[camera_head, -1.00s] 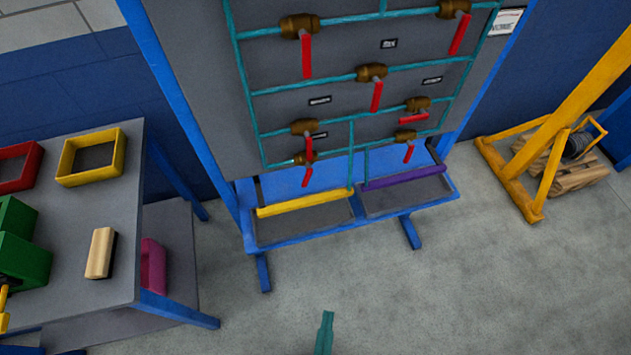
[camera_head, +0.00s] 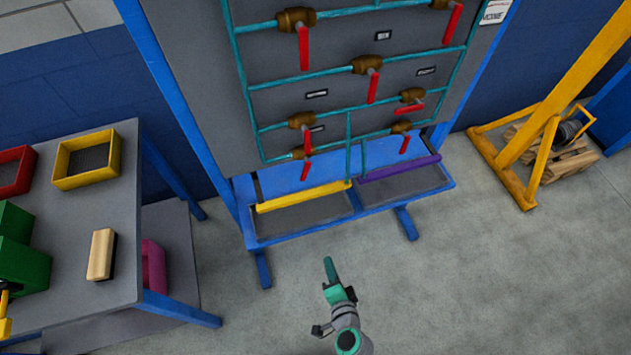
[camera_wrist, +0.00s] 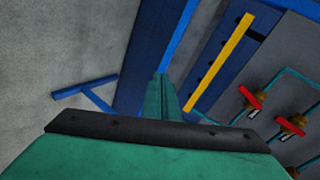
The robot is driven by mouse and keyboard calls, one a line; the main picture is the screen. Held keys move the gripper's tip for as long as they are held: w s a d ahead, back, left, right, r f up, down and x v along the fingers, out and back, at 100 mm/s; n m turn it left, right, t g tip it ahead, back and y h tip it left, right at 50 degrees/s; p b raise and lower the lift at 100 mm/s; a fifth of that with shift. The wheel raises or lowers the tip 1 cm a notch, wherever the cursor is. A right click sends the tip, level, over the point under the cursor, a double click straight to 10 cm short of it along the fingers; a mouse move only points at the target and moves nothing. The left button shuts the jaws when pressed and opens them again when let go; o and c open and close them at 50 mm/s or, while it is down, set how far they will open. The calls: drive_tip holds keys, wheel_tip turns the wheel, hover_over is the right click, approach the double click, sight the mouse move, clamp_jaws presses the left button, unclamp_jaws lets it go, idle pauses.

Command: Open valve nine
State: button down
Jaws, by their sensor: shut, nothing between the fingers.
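The grey valve panel (camera_head: 275,82) stands upright in a blue frame. It carries teal pipes and several brass valves with red handles. One handle (camera_head: 410,110) in the head view lies nearly along its pipe; the others hang down across theirs. Small labels (camera_head: 317,94) are too small to read, so I cannot tell which valve is nine. My gripper (camera_head: 329,265) is shut and empty, in front of the panel's tray and apart from it. In the wrist view my gripper (camera_wrist: 163,95) points toward the blue frame, with two red handles (camera_wrist: 250,97) at the right.
A blue-framed tray (camera_head: 300,232) with a yellow bar (camera_head: 303,196) and a purple bar (camera_head: 400,168) juts out below the panel. A workbench (camera_head: 70,235) with bins and a brush stands left. A yellow hoist frame (camera_head: 545,115) stands right. The floor between is clear.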

sight(305, 169)
drive_tip(key=w+d+r+m+t+y, duration=0.1)
drive_tip(key=w+d+r+t+y, duration=0.1)
drive_tip(key=w+r+y, duration=0.35)
drive_tip(key=w+d+r+m+t+y, duration=0.1)
drive_tip(key=w+d+r+t+y, duration=0.15)
drive_tip(key=w+r, duration=0.55)
drive_tip(key=w+a+r+h, duration=0.1)
drive_tip(key=w+a, duration=0.6)
drive_tip(key=a, duration=0.1)
drive_tip(key=shift+a+r+m+g, duration=0.2)
drive_tip(key=shift+a+m+g, duration=0.1)
drive_tip(key=shift+g, duration=0.05)
